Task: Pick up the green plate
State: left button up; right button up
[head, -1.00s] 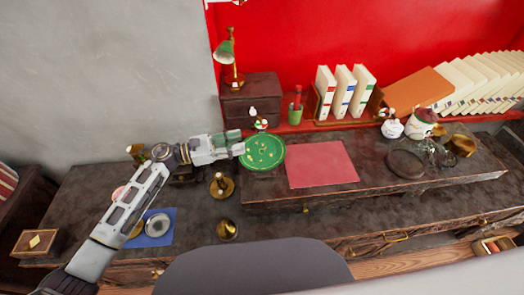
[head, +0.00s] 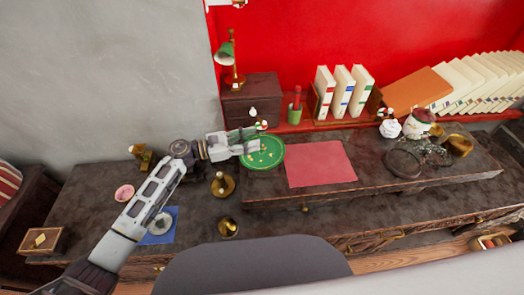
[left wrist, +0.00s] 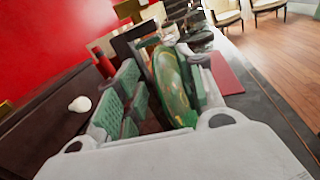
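The green plate (head: 266,154) lies at the left end of the raised dark shelf on the desk, left of a red mat. My left gripper (head: 252,142) reaches in from the left and overlaps the plate's left and upper-left part. In the left wrist view the plate (left wrist: 172,85) shows between the spread green-padded fingers of the gripper (left wrist: 162,92), nearer the right finger. A clear gap separates it from the left finger; contact with the right one cannot be told. The gripper is open. My right gripper is in neither view.
The red mat (head: 320,164) lies right of the plate. A small drawer box (head: 250,99) and a green cup (head: 295,114) stand behind. Brass pieces (head: 222,185) stand on the lower desk below my wrist. Books (head: 344,91) stand at the back.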

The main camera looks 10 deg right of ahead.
pick_arm(q)
jog(key=shift+c, duration=0.6)
grip_shut()
jog(key=shift+r, duration=0.15)
